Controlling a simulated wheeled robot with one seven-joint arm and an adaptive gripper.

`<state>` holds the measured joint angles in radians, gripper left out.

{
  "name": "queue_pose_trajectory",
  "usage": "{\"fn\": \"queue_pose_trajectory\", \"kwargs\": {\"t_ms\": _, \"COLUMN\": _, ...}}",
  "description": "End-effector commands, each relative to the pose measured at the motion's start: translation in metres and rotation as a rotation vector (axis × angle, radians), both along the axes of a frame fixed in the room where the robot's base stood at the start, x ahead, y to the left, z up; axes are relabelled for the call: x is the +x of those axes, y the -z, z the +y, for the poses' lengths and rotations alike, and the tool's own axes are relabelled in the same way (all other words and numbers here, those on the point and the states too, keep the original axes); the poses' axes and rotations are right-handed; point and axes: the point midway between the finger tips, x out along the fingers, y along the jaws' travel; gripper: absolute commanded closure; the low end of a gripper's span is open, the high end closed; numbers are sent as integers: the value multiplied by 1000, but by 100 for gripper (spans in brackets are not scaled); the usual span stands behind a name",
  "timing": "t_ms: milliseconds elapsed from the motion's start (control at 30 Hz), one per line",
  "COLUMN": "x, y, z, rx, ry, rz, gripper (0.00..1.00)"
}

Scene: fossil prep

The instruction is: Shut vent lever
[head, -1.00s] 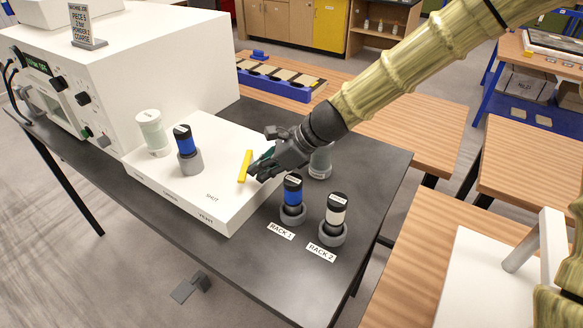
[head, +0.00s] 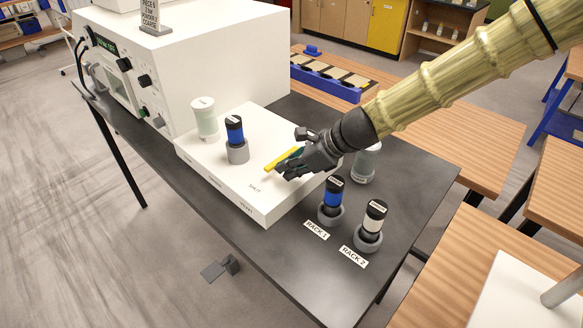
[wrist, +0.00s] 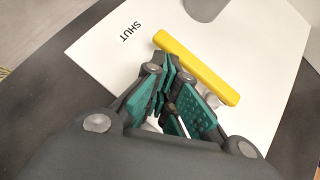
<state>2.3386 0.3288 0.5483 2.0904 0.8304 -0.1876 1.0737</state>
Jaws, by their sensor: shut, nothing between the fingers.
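The yellow vent lever (head: 283,158) is a bar on top of the low white box (head: 215,182). In the head view it lies slanted, its lower left end toward the printed word SHUT (head: 254,189), with a gap between them. My gripper (head: 284,170) is shut and empty, down at the lever's right side. In the wrist view the yellow lever (wrist: 195,67) runs just beyond my fingertips (wrist: 165,75); SHUT (wrist: 130,32) is printed to its left. The fingers are beside the lever, not around it; I cannot tell for certain if they touch.
A blue bottle in a grey holder (head: 237,155) and a pale green jar (head: 204,120) stand on the box. Blue (head: 333,192) and white (head: 375,216) bottles stand at RACK 1 and RACK 2. A large white machine (head: 215,60) stands left.

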Motion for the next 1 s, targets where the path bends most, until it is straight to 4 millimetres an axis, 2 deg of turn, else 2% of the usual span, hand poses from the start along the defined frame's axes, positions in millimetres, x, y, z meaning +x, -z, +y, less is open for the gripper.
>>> {"fn": "queue_pose_trajectory", "kwargs": {"t_ms": 567, "x": 0, "y": -2, "z": 0, "rx": 0, "ry": -1, "rz": -1, "gripper": 100}}
{"fn": "queue_pose_trajectory", "kwargs": {"t_ms": 767, "x": -3, "y": -12, "z": -5, "rx": 1, "ry": -2, "rz": -1, "gripper": 100}}
{"fn": "queue_pose_trajectory", "kwargs": {"t_ms": 1000, "x": -12, "y": -33, "z": -17, "rx": 1, "ry": -8, "rz": -1, "gripper": 100}}
